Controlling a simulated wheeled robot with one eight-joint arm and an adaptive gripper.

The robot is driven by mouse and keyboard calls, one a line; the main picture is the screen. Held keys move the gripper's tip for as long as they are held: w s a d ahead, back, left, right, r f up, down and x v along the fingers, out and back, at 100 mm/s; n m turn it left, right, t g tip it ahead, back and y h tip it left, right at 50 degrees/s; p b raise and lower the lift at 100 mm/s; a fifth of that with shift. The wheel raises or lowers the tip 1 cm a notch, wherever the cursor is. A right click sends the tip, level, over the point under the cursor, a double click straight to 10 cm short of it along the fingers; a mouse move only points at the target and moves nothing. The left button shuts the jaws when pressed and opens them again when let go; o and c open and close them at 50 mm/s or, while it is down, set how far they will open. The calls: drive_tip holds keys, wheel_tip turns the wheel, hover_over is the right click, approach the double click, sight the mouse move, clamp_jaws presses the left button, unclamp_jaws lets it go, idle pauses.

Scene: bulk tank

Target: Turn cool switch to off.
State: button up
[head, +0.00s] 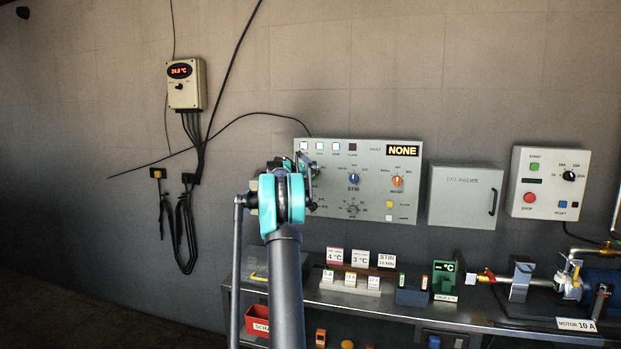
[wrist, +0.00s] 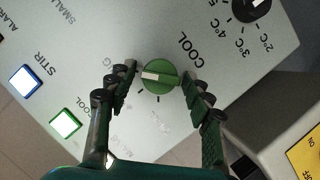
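The cool switch is a green round knob (wrist: 164,82) with a white pointer mark, beside the printed word COOL in the wrist view. The mark points toward the left of that picture; the position label there is partly covered. My gripper (wrist: 157,76) has one finger on each side of the knob, with small gaps, so it looks open around it. In the head view my gripper (head: 308,180) is at the left part of the grey control panel (head: 375,150), and my arm hides the cool switch there.
In the wrist view, a blue-lit button (wrist: 25,82) and a green-lit button (wrist: 65,123) are at left, and a black temperature dial (wrist: 252,8) is at top right. In the head view, a grey cabinet (head: 465,197) hangs right of the panel, above a cluttered bench (head: 395,312).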

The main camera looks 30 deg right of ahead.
drive_tip(key=c, duration=0.9)
drive_tip(key=n+h, duration=0.1)
drive_tip(key=n+g, duration=0.1)
drive_tip(key=n, duration=0.1)
drive_tip(key=shift+w+a+f+h, duration=0.1)
drive_tip(key=shift+a+f+h, duration=0.05)
drive_tip(key=shift+h, duration=0.25)
drive_tip(key=n+h, duration=0.2)
drive_tip(key=n, duration=0.2)
drive_tip(key=shift+f+n, duration=0.15)
drive_tip(key=shift+n, duration=0.25)
drive_tip(key=o, duration=1.2)
